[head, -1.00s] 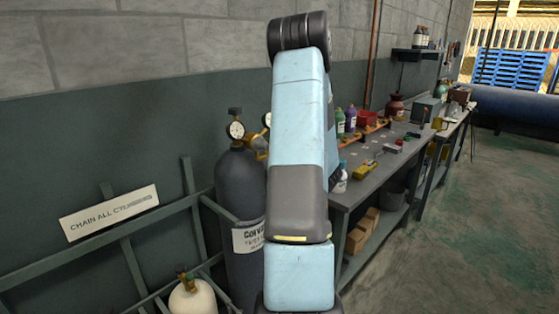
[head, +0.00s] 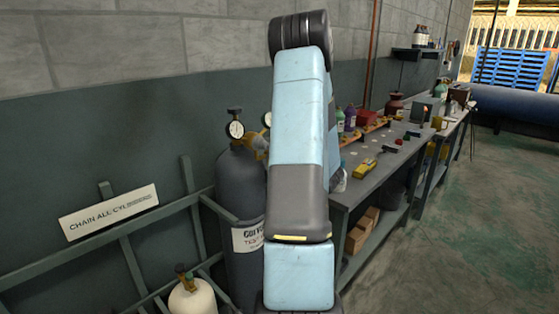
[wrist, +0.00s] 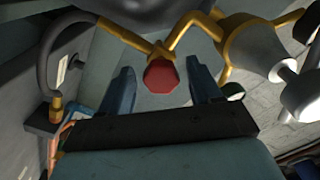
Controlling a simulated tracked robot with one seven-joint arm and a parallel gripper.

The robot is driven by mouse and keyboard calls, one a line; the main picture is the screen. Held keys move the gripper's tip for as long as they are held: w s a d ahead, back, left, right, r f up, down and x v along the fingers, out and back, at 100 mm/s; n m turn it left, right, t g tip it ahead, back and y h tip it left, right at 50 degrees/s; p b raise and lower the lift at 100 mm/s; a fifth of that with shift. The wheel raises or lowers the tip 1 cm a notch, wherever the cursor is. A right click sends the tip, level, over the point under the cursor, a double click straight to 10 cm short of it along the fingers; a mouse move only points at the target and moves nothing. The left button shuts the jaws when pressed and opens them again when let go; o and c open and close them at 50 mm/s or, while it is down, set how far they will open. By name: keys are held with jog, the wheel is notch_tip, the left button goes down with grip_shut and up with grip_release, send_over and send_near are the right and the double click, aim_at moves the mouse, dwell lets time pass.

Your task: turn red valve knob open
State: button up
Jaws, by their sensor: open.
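The red valve knob (wrist: 161,76) shows in the wrist view, on a yellow brass pipe fitting (wrist: 162,50). My gripper (wrist: 160,84) is open, with one dark finger on each side of the knob. The knob appears between the fingertips with a gap on both sides. I cannot tell how deep it sits between them. In the head view my arm hides the gripper and the knob.
A dark grey cylinder (head: 240,185) with a pressure gauge (head: 236,129) stands in a rack left of my arm. A white tank (head: 193,298) stands lower left. A workbench (head: 352,187) with tools and bottles runs along the wall at right. The floor at right is clear.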

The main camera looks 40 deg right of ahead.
jog(key=s+d, duration=0.1)
jog(key=s, duration=1.2)
jog(key=shift+f, duration=0.1)
